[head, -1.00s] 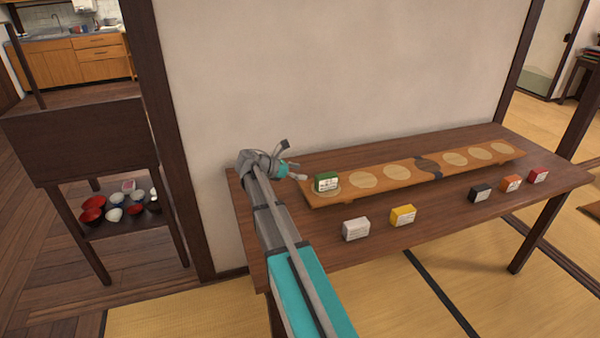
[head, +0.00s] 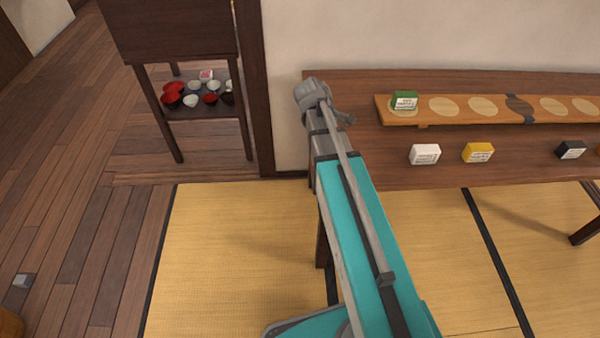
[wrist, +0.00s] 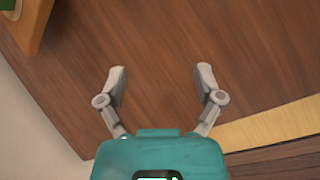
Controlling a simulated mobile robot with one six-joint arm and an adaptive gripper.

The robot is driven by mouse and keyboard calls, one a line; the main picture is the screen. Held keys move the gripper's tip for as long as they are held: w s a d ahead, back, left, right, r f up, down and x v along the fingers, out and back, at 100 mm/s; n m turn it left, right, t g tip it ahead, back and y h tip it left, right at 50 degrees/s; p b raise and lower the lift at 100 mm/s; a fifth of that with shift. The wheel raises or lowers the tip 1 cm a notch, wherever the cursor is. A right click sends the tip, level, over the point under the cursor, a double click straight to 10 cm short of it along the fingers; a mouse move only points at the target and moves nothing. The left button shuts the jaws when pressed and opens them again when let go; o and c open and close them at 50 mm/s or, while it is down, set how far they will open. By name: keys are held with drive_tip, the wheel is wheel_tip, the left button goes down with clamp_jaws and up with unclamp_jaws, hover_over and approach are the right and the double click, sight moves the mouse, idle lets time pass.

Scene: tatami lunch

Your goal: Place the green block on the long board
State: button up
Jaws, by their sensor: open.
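The green block (head: 404,100) with a white label sits on the left end of the long board (head: 440,117), over its leftmost pale circle. My gripper (wrist: 160,76) is open, with bare table between its fingers in the wrist view. In the head view it is partly hidden by my arm, to the left of the board and apart from the block. A corner of the board (wrist: 36,22) and a small green patch of the block (wrist: 8,5) show at the wrist view's top left.
A white block (head: 425,154), a yellow block (head: 478,152) and a black block (head: 571,150) stand on the table (head: 390,172) in front of the board. A shelf with several bowls (head: 190,101) is at the left. The wall is behind the table.

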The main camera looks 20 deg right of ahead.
drive_tip(key=s+a+f+m+y, duration=0.1)
drive_tip(key=s+a+m+y, duration=0.2)
drive_tip(key=s+a, duration=0.2)
drive_tip(key=s+a+f+m+y, duration=0.1)
drive_tip(key=s+a+m+y, duration=0.2)
drive_tip(key=a, duration=0.8)
drive_tip(key=shift+s+f+m+t, duration=0.4)
drive_tip(key=shift+s+m, duration=0.3)
drive_tip(key=shift+s, duration=0.5)
